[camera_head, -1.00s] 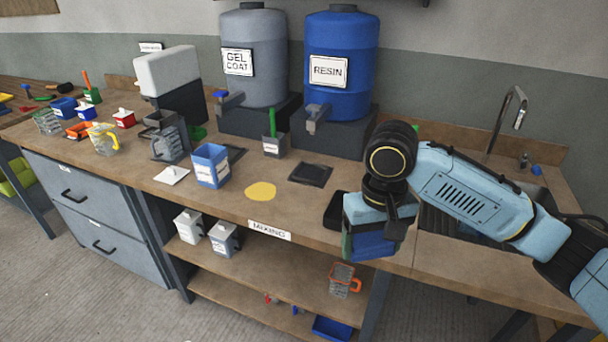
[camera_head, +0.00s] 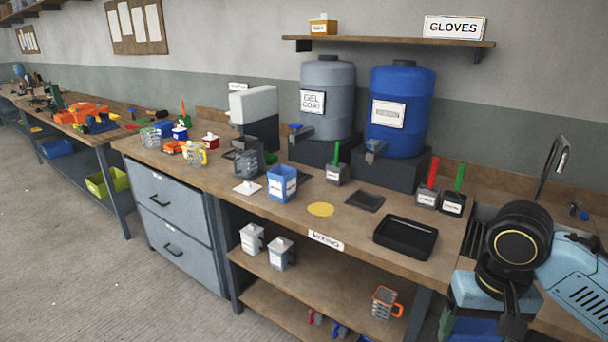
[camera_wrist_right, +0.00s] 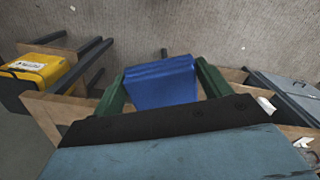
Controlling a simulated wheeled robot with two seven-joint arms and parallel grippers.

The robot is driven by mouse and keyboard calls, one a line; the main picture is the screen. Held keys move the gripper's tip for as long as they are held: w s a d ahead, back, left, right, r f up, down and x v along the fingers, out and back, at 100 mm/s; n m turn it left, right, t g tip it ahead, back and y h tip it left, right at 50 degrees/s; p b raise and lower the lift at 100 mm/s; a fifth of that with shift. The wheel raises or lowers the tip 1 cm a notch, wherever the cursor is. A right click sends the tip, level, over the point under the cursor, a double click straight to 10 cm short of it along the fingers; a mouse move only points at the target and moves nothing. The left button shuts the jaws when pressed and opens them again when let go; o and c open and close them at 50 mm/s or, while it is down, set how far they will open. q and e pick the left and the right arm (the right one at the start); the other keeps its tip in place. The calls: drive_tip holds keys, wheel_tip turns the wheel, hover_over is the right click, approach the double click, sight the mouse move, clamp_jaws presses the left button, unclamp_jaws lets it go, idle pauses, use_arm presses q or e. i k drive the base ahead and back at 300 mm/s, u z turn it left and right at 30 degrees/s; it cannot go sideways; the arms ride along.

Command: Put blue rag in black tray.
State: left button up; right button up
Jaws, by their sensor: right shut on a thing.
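My right gripper (camera_head: 472,325) is at the bottom right of the head view. It is shut on the blue rag (camera_head: 482,329), which is partly cut off by the picture's lower edge. In the right wrist view the folded blue rag (camera_wrist_right: 163,84) sits between the two green fingers of the right gripper (camera_wrist_right: 162,90). The black tray (camera_head: 405,238) lies flat and empty on the bench, left of the right gripper and apart from it. My left gripper is in neither view.
A dark flat pad (camera_head: 365,201) and a yellow disc (camera_head: 321,209) lie left of the tray. Brush holders (camera_head: 427,199) and the blue resin drum (camera_head: 397,110) stand behind. A sink with a tap (camera_head: 553,168) is at the right. A yellow box (camera_wrist_right: 30,75) shows in the wrist view.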

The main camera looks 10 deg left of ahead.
sight(405, 241)
drive_tip(key=u, duration=0.9)
drive_tip(key=i, duration=1.8)
drive_tip(key=z, duration=0.85)
